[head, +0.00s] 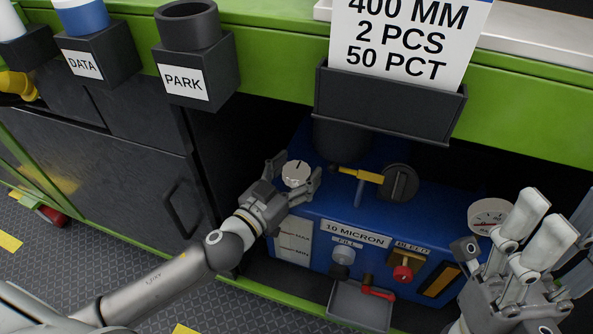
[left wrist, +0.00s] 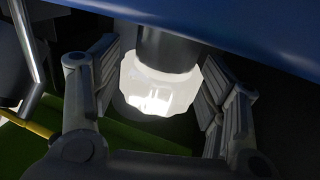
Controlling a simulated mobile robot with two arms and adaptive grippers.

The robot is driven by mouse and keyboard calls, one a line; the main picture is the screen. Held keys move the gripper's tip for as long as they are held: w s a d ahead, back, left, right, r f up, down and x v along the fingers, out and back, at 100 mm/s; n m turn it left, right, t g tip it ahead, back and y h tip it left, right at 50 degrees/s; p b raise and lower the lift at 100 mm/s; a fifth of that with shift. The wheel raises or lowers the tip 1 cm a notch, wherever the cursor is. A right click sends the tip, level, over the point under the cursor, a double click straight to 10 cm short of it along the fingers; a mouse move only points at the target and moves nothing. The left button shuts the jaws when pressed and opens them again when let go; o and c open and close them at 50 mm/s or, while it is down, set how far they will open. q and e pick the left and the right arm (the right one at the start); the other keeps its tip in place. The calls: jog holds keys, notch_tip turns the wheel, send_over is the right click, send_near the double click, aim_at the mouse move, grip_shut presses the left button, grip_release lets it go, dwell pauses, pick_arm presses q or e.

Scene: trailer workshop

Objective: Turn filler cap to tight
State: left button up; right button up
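A white round cap (head: 296,172) with a dark line on its top stands at the back left of the blue unit (head: 335,205); I take it as the filler cap. My left gripper (head: 293,183) has its fingers on either side of this cap. In the left wrist view the white cap (left wrist: 160,82) sits on a dark neck (left wrist: 168,48), between the spread fingers of my left gripper (left wrist: 160,95), with a gap on each side. No tight mark is readable. My right gripper (head: 537,233) is open and empty at the right.
A dark round knob (head: 400,182) and a yellow-handled lever (head: 357,175) are right of the cap. A gauge (head: 490,214), a red valve (head: 403,272) and a grey tray (head: 360,306) are on or before the unit. A sign holder (head: 388,100) overhangs from the green bench edge (head: 520,105).

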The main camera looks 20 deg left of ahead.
dwell(0.3)
pick_arm(q)
jog(key=v, duration=1.2)
dwell(0.7)
